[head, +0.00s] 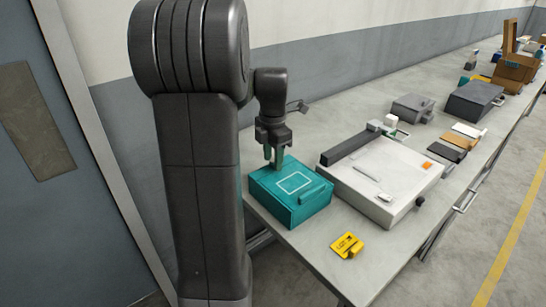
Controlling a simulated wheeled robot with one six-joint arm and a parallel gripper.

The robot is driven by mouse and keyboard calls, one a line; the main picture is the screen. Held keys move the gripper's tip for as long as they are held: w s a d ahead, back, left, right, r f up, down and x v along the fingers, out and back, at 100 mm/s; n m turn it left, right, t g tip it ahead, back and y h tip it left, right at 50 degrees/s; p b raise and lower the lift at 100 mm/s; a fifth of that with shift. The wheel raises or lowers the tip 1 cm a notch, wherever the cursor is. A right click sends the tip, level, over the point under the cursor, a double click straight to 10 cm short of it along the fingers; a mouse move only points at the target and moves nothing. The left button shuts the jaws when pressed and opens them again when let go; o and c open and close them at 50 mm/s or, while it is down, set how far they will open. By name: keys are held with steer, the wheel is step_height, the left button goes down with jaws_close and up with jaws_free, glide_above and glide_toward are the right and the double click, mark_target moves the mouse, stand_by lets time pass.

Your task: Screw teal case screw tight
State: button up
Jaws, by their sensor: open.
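The teal case (312,205) stands on the near left end of the long table, with a pale rectangle marked on its top and a handle-like bar on its front side. My gripper (274,160) is open and points down over the back left part of the case's top. Its fingertips are at or just above the lid; I cannot tell whether they touch it. The teal case screw cannot be made out; the fingers may hide it.
A white boxy device (395,175) with a dark bar stands close to the right of the case. A yellow tag-like item (347,245) lies in front on the grey table (305,248). Dark boxes (473,99) and other items stand farther along. A wall runs behind.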

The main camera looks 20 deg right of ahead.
jaws_close()
steer(key=shift+m+p, duration=0.3)
steer(key=shift+m, duration=0.1)
